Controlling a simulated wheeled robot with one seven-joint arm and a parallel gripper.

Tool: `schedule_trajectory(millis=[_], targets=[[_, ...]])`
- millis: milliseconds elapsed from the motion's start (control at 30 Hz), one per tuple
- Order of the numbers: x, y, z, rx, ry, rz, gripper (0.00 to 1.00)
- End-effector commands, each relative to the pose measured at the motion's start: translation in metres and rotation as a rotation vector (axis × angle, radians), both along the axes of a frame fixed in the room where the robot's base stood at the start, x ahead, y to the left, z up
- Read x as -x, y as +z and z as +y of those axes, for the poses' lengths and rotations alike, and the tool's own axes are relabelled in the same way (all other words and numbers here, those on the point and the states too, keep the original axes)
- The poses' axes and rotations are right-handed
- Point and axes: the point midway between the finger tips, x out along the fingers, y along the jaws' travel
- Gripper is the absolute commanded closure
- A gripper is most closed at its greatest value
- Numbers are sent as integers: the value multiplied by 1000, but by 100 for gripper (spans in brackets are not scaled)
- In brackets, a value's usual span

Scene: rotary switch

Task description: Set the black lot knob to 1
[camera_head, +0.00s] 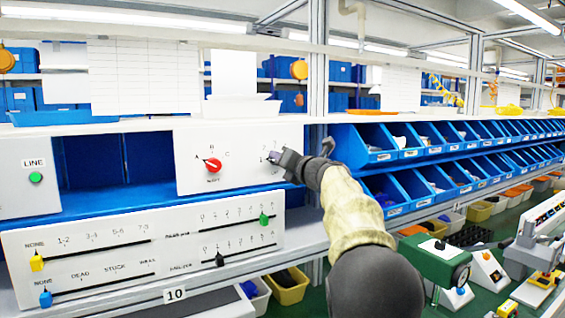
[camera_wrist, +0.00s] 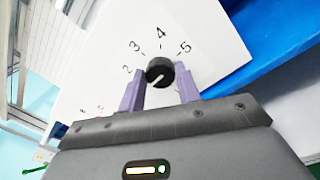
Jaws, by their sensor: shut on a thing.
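The black lot knob (camera_wrist: 160,71) sits on a white panel, inside an arc of printed numbers; 2, 3, 4 and 5 show in the wrist view. A pale mark on the knob runs toward the lower left, below the 2. The 1 is not visible. My gripper (camera_wrist: 161,82) has its two purple fingers on either side of the knob and is shut on it. In the head view my gripper (camera_head: 284,160) is at the right end of the white panel (camera_head: 243,150) and mostly hides the knob.
A red knob (camera_head: 213,165) with letters A, B, C is left on the same panel. A lower panel (camera_head: 150,255) carries yellow, blue, green and black sliders. A LINE panel (camera_head: 25,190) with a green button is far left. Blue bins (camera_head: 375,150) line the right.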

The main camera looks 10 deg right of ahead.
Motion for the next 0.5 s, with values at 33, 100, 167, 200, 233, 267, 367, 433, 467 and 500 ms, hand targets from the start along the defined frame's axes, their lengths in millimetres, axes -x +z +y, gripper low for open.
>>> schedule_trajectory(millis=[33,100,167,200,233,267,367,433,467,500], targets=[[-1,-5,1,4,3,7,90],[-1,-5,1,3,3,7,90],[-1,-5,1,3,3,7,90],[-1,-5,1,3,3,7,90],[-1,-5,1,3,3,7,65],[-1,-5,1,3,3,7,59],[-1,-4,1,1,2,6,45],[-1,-3,1,1,2,5,45],[-1,-3,1,0,1,4,45],[-1,-2,0,0,1,4,45]])
